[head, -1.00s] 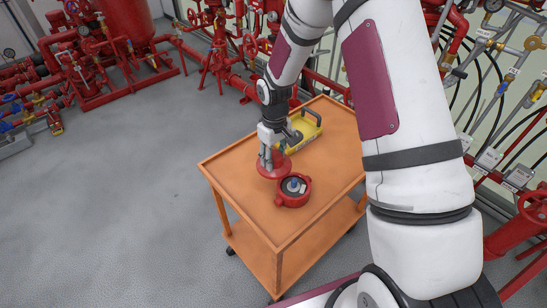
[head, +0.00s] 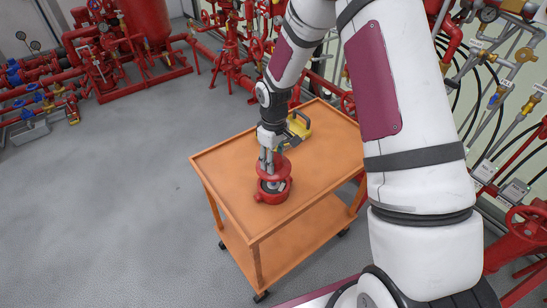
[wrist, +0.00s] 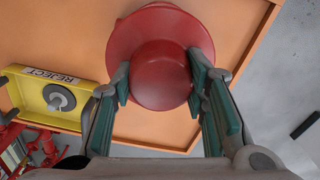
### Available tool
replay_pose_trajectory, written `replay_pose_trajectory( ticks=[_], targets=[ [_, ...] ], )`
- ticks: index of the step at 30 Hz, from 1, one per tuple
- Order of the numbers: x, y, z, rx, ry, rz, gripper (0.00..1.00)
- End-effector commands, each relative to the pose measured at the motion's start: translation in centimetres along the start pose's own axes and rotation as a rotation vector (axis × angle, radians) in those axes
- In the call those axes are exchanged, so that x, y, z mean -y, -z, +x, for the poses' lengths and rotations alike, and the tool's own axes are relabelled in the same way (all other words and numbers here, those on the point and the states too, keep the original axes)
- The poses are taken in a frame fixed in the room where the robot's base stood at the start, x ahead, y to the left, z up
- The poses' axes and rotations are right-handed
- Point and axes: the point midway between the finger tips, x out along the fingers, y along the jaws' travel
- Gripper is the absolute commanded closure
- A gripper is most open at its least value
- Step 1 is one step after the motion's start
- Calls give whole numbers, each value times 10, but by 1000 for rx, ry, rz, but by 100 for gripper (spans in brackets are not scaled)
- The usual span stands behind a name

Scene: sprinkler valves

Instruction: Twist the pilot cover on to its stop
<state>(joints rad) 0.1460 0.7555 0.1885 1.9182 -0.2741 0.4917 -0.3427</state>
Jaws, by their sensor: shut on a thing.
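The red pilot cover (wrist: 159,40) is a wide round flange with a thick round boss, seen from above in the wrist view. My gripper (wrist: 163,92) is shut on the boss, one green-padded finger on each side. In the head view my gripper (head: 268,156) holds the cover (head: 277,168) over the far part of the round red valve body (head: 272,196) on the table. Part of the body's grey inside shows in front of the cover's rim. I cannot tell whether cover and body touch. In the wrist view the cover hides the body.
The orange table (head: 228,184) is a wheeled cart with raised edges and a lower shelf. A yellow tray labelled REJECT (wrist: 38,96), with a grey round piece in it, lies beside the cover. It also shows in the head view (head: 301,126). Red pipework stands behind; the cart's top is otherwise clear.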

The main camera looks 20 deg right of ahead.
Motion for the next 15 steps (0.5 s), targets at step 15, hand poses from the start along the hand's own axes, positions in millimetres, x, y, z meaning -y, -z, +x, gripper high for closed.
replay_pose_trajectory(
  ticks=[15],
  targets=[
    [0,1,46,1,0,-1,100]
  ],
)
